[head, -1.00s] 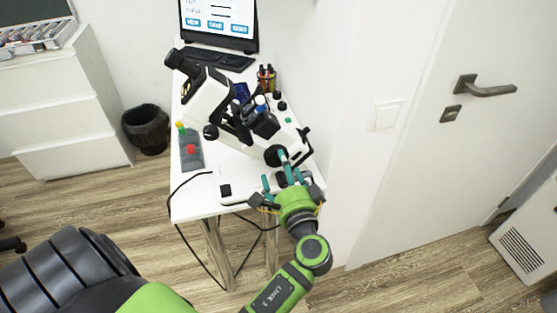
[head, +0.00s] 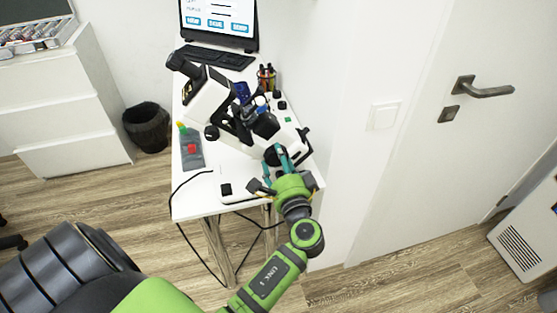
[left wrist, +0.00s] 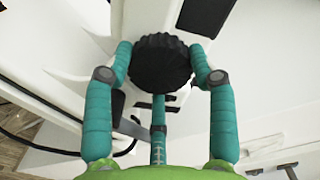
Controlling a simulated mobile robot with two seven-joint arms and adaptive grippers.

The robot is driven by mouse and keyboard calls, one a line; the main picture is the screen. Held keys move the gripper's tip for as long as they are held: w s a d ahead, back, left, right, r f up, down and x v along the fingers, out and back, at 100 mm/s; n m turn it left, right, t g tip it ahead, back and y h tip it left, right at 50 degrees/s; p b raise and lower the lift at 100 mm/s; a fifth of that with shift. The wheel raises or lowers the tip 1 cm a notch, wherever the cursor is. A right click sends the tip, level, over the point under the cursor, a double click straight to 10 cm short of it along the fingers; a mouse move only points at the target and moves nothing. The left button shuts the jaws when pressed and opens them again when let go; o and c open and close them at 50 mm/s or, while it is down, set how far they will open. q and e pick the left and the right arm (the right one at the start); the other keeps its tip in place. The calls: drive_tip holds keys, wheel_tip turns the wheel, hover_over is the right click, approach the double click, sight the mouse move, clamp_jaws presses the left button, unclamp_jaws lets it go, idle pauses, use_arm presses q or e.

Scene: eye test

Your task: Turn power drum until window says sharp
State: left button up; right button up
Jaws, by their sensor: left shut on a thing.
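The power drum is a black ridged knob (left wrist: 160,63) on the white instrument, centred in the left wrist view. It also shows in the head view (head: 271,155), partly covered by my gripper. My left gripper (head: 280,161) has its teal fingers on both sides of the drum and is shut on it. In the left wrist view the two fingertips (left wrist: 161,52) press the drum's left and right rim. A third teal finger shows below the drum. I cannot make out a window or any word on the instrument (head: 210,97). My right gripper is not in view.
The instrument stands on a narrow white table (head: 190,202) against the wall. A grey control box with a red button (head: 190,163), a pen cup (head: 266,78), a keyboard (head: 217,57) and a screen (head: 216,22) share the table. A black cable hangs at the front.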

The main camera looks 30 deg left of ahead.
use_arm(q)
drive_tip(key=m+p, duration=0.2)
drive_tip(key=shift+r+m, duration=0.35)
drive_tip(key=shift+m, duration=0.05)
drive_tip(key=shift+f+m+p, duration=0.1)
drive_tip(key=shift+m+p, duration=0.25)
drive_tip(key=shift+m, duration=0.25)
drive_tip(key=shift+f+m, duration=0.15)
drive_tip(key=shift+m, duration=0.35)
drive_tip(key=o, duration=1.2)
drive_tip(key=shift+a+f, duration=0.1)
